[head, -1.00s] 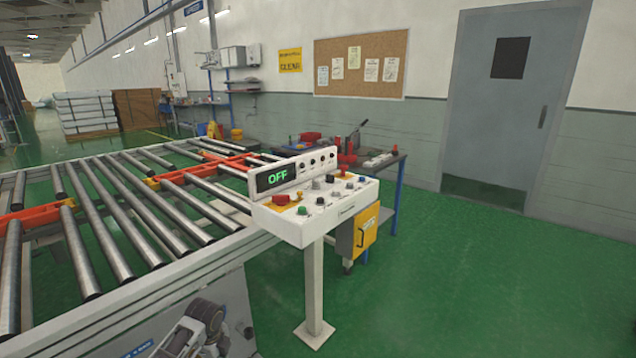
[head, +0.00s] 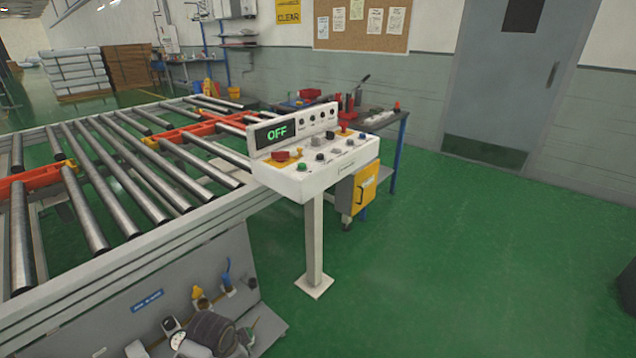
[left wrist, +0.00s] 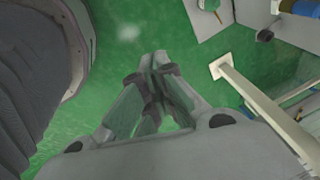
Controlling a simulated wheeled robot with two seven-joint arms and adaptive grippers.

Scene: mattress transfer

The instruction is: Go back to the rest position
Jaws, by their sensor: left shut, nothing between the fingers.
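My left gripper (left wrist: 160,62) shows in the left wrist view. Its two fingers are together with nothing between them, over the green floor. In the head view a grey arm part of mine (head: 212,335) shows low at the bottom edge, in front of the conveyor's side panel; the left fingertips cannot be made out there. My right gripper is in neither view. The white control panel (head: 330,172) stands on a post at the conveyor's corner, and its display reads OFF in green.
The roller conveyor (head: 120,262) fills the left, with orange cross pieces and no load on its visible rollers. The panel's post (head: 314,240) also shows in the left wrist view (left wrist: 250,95), right of the gripper. A workbench (head: 400,125) stands behind.

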